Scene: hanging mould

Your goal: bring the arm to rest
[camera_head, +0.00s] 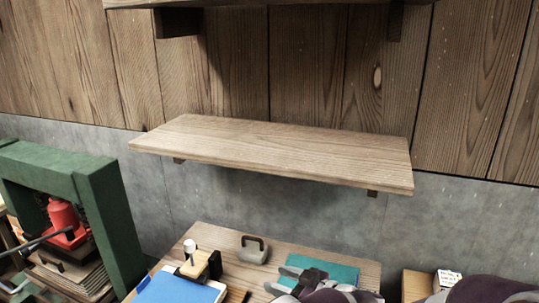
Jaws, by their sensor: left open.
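My left gripper (279,280) shows at the bottom centre, low over the wooden table. Its two grey fingers point left and stand apart, with nothing seen between them. A teal flat thing (343,272) lies behind and partly under it in the picture. A grey mould-like block with a handle (253,254) sits on the table just beyond the fingers, apart from them. Dark purple and grey parts of my own arms fill the bottom edge, centre to right. My right gripper is not seen.
A bare wooden shelf (270,145) juts from the wall above the table (215,236); another (285,3) is higher. A blue book-like thing (180,289) and a wooden tool (197,264) lie left. A green frame (105,210) with a red thing (64,219) stands far left.

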